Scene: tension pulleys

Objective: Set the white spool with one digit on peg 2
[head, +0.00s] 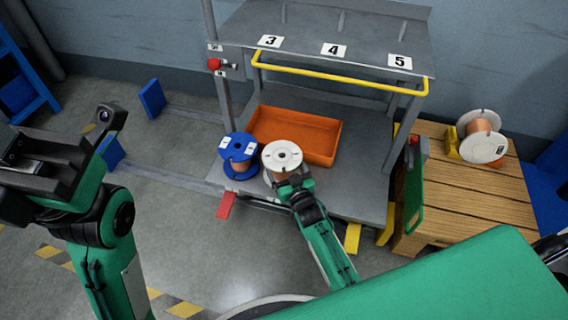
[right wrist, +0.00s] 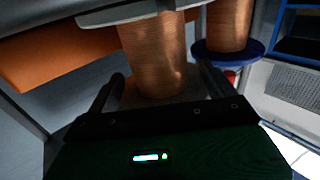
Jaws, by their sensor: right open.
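A white spool (head: 282,155) wound with copper wire stands on the lower shelf of the grey rack; any digits on it are too small to read. My right gripper (head: 287,184) is at its near side. In the right wrist view its open fingers (right wrist: 160,88) are on either side of the copper winding (right wrist: 153,55), below the upper flange. Another white spool (head: 482,134) with a dark-marked label lies on its side on a wooden crate. My left gripper (head: 22,165) is at the far left, away from the spools; its jaws are unclear. No label 2 is readable.
A blue spool (head: 239,147) stands close left of the white one. An orange bin (head: 318,129) is behind. The upper shelf (head: 325,30) has pegs labelled 3, 4 and 5, with a yellow rail (head: 340,75) in front. The wooden crate (head: 455,190) is at right.

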